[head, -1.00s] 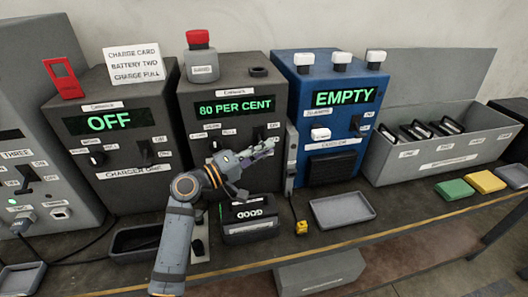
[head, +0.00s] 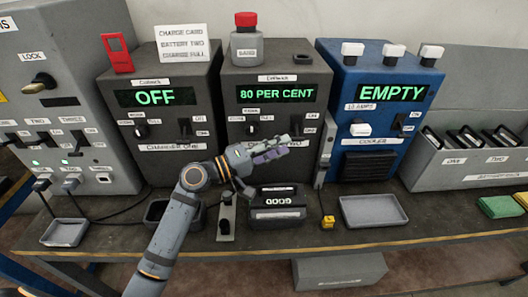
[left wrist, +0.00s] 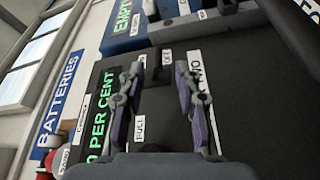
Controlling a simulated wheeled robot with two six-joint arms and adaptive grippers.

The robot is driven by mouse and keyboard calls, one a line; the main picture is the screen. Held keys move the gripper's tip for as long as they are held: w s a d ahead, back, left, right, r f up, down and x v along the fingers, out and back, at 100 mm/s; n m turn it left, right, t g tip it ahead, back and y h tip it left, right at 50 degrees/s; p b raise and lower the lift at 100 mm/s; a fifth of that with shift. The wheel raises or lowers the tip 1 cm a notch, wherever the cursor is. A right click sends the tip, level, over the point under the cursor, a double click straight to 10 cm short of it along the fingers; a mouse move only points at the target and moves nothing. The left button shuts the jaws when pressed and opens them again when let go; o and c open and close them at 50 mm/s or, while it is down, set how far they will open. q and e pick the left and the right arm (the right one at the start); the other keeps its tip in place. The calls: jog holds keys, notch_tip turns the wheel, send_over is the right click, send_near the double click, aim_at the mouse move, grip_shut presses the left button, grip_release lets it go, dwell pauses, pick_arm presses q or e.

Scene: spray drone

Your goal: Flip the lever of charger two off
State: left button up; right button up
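Charger two (head: 231,75) is a dark grey box with a green "80 PER CENT" display (head: 277,93). Its black lever (head: 296,127) is at the right of the panel, beside small white labels, partly hard to make out. My left gripper (head: 285,147) is just below the lever, in front of the panel, and hides part of the name plate. In the left wrist view its two fingers (left wrist: 160,88) are spread apart, facing the panel, with a small label (left wrist: 167,57) between them and the "TWO" plate (left wrist: 195,62) at the right. I cannot tell whether they touch the lever. My right gripper is out of view.
Charger one (head: 157,75), reading "OFF", stands left and the blue cooler (head: 385,75), reading "EMPTY", right. A grey tray (head: 373,210) and a yellow plug (head: 328,222) lie on the bench.

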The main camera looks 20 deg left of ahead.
pick_arm(q)
jog(key=v, duration=0.6)
dwell(0.4)
